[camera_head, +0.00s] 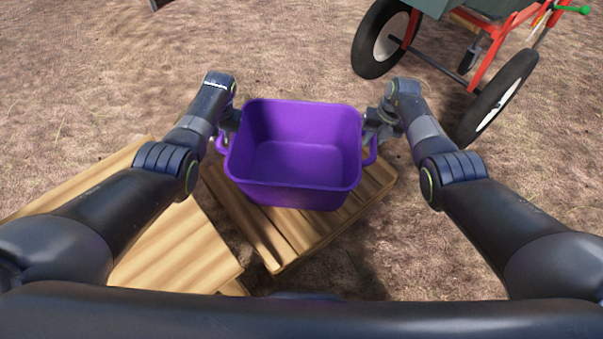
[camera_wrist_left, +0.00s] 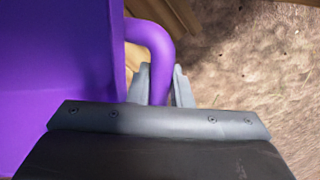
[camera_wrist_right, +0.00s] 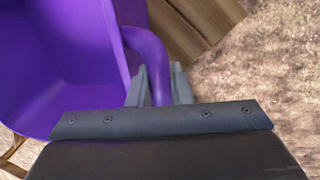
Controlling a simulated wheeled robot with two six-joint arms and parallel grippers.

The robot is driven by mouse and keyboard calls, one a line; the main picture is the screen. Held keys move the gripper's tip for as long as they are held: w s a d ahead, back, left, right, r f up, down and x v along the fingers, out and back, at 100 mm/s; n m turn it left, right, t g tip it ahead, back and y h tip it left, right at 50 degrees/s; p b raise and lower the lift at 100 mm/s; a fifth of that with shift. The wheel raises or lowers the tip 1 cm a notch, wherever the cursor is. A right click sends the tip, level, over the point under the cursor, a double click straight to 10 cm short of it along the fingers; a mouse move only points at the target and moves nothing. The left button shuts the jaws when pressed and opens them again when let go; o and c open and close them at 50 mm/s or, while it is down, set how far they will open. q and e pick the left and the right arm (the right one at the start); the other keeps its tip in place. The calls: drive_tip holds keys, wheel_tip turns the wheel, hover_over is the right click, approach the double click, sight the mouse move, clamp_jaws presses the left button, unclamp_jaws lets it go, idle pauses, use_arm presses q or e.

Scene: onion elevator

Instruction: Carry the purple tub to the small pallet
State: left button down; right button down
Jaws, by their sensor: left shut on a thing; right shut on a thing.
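The purple tub (camera_head: 293,190) is empty and upright in the head view, over the small wooden pallet (camera_head: 281,249). I cannot tell whether its bottom touches the slats. My left gripper (camera_head: 224,135) is at the tub's left handle, and in the left wrist view its fingers (camera_wrist_left: 159,86) are shut on that purple handle (camera_wrist_left: 152,42). My right gripper (camera_head: 372,134) is at the right handle, and in the right wrist view its fingers (camera_wrist_right: 159,86) are shut on that handle (camera_wrist_right: 148,46). The tub hides the far part of the pallet.
Another wooden platform (camera_head: 172,246) lies at the left, beside the small pallet. A wheeled cart with a red frame (camera_head: 490,48) and black tyres (camera_head: 497,98) stands at the upper right. Bare brown ground (camera_head: 290,45) beyond the tub is clear.

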use_arm(q)
drive_tip(key=c, duration=1.3)
unclamp_jaws()
use_arm(e)
drive_tip(key=c, duration=1.3)
unclamp_jaws()
use_arm(q)
drive_tip(key=v, duration=1.1)
drive_tip(key=shift+r, duration=0.4)
use_arm(e)
drive_tip(key=r, duration=0.4)
drive_tip(key=d+r, duration=0.1)
drive_tip(key=r, duration=0.2)
drive_tip(key=d+r, duration=0.1)
drive_tip(key=r, duration=0.3)
drive_tip(key=shift+s+d+r, duration=0.1)
drive_tip(key=shift+d+r, duration=0.05)
drive_tip(key=shift+r, duration=0.2)
